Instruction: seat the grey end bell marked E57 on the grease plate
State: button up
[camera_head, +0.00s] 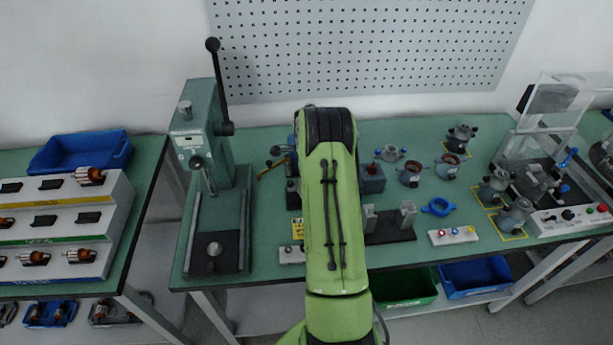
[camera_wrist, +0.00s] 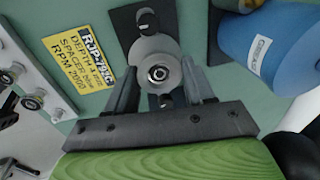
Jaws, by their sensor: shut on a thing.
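My gripper (camera_wrist: 159,82) is shut on a round grey part (camera_wrist: 150,48) with a ringed centre, which looks like the end bell. The E57 mark cannot be read. A dark plate (camera_wrist: 124,22) with a round fitting lies beyond the part, partly covered by it; I cannot tell if it is the grease plate or if the two touch. In the head view my green arm hides the gripper and what it holds.
A yellow label (camera_wrist: 80,60) lies left of the dark plate, and a blue cylinder (camera_wrist: 265,45) is close on the right. A green press (camera_head: 215,160) stands left on the bench. Several motor parts (camera_head: 411,173) and a blue ring (camera_head: 438,207) are on the right.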

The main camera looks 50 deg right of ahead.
jog(key=shift+f, duration=0.1)
dwell(0.4)
jog(key=shift+f+b, duration=0.95)
jog(key=shift+f+b, duration=0.5)
jog(key=shift+f, duration=0.15)
jog(key=o, duration=1.1)
jog(key=r, duration=0.5)
jog(key=s+a+r+p, duration=0.1)
jog(key=r, duration=0.9)
jog(key=shift+s+a+r+p, duration=0.3)
jog(key=shift+s+r+p, duration=0.05)
jog(key=shift+s, duration=0.05)
